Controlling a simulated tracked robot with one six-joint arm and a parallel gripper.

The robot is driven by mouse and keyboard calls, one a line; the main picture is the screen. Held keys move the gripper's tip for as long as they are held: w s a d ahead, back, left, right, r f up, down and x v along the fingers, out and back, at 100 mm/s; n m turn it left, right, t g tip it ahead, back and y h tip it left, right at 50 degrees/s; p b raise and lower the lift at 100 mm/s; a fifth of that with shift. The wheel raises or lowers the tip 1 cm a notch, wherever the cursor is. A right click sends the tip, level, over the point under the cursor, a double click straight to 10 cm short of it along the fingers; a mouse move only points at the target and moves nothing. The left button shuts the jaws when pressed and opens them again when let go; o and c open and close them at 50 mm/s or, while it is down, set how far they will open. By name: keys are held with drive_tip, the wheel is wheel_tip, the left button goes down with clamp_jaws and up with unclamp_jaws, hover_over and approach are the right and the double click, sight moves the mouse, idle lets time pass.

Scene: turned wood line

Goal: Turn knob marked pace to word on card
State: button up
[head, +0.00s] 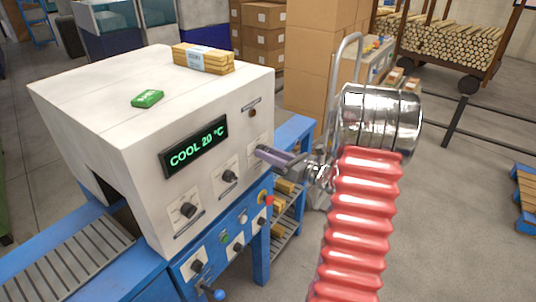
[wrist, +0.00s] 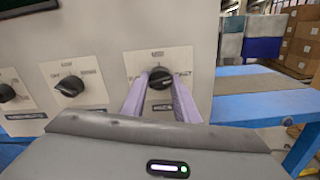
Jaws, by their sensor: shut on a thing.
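My gripper (head: 262,152) reaches the front of a white machine (head: 110,110) from the right. In the wrist view, its two pale purple fingers (wrist: 160,90) are shut on the rightmost black knob (wrist: 160,78) of the upper row, one finger on each side. A light plate with small lettering surrounds this knob; I cannot read its words or be sure where the knob points. The fingers hide the knob in the head view. Two more black knobs, the middle one (head: 229,176) and the left one (head: 187,210), are on the same panel. I cannot make out a card.
A lit display (head: 195,146) reads "COOL 20 °C". Lower knobs (head: 196,266) and a red button (head: 268,200) are on the blue frame. A green packet (head: 147,98) and a bundle of wood (head: 203,58) lie on the machine. Cardboard boxes (head: 305,50) stand behind.

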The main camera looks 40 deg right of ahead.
drive_tip(key=shift+s+f+m, duration=0.1)
drive_tip(key=shift+f+m, duration=0.15)
drive_tip(key=shift+m, duration=0.95)
drive_tip(key=o, duration=1.1)
drive_tip(key=shift+r, duration=0.15)
drive_tip(key=shift+c, duration=0.2)
drive_tip(key=v, duration=1.3)
drive_tip(key=shift+s, duration=0.3)
drive_tip(key=shift+d, duration=0.1)
